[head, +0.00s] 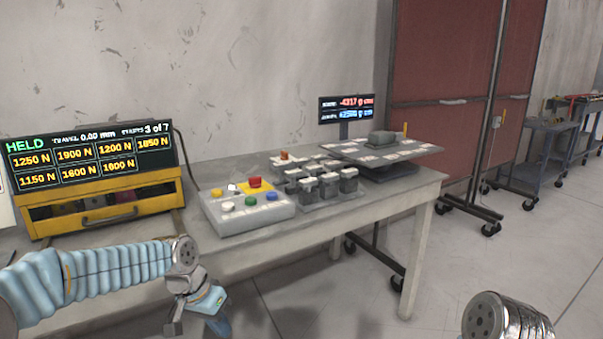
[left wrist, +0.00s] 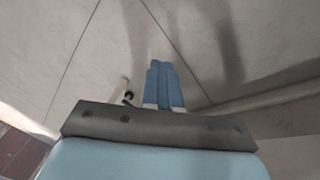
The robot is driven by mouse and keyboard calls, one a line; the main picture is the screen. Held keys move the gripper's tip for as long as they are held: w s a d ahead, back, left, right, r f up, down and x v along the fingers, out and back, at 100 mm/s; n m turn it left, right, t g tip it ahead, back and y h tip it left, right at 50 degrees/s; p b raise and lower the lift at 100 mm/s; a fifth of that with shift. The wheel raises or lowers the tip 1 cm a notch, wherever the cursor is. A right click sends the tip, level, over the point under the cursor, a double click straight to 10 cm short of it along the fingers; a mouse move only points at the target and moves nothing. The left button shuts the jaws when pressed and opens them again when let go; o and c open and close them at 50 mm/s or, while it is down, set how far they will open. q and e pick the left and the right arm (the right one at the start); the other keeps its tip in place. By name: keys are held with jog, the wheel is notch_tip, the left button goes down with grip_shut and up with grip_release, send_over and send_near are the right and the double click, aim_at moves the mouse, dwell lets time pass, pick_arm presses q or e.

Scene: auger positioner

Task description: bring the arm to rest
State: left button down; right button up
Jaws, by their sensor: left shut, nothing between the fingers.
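My left arm comes in from the left in the head view, in a light-blue ribbed sleeve. My left gripper (head: 222,325) hangs down in front of the table's front edge, at the bottom of the picture. In the left wrist view its two blue fingers (left wrist: 161,85) lie side by side, shut, with nothing between them and bare floor beyond. Part of my right arm (head: 507,318) shows at the bottom right of the head view. Its gripper is out of the picture.
The grey table (head: 400,190) carries a button box (head: 247,212), several dark blocks (head: 322,188), a platform with a display (head: 346,108) and a yellow case (head: 105,205) under a screen reading HELD. Carts (head: 545,150) stand far right.

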pick_arm(q)
jog(key=s+d+f+n+h, duration=0.1)
jog(key=d+f, duration=0.1)
jog(key=f, duration=0.5)
jog(key=s+d+f, duration=0.2)
jog(key=f, duration=0.5)
jog(key=s+d+f+n, duration=0.2)
jog(key=s+f+n, duration=0.3)
jog(key=s+f, duration=1.2)
jog(key=shift+s+d+f+g, duration=0.3)
jog(key=shift+s+f, duration=0.05)
jog(key=shift+f, duration=0.55)
jog(key=c, duration=1.8)
grip_release()
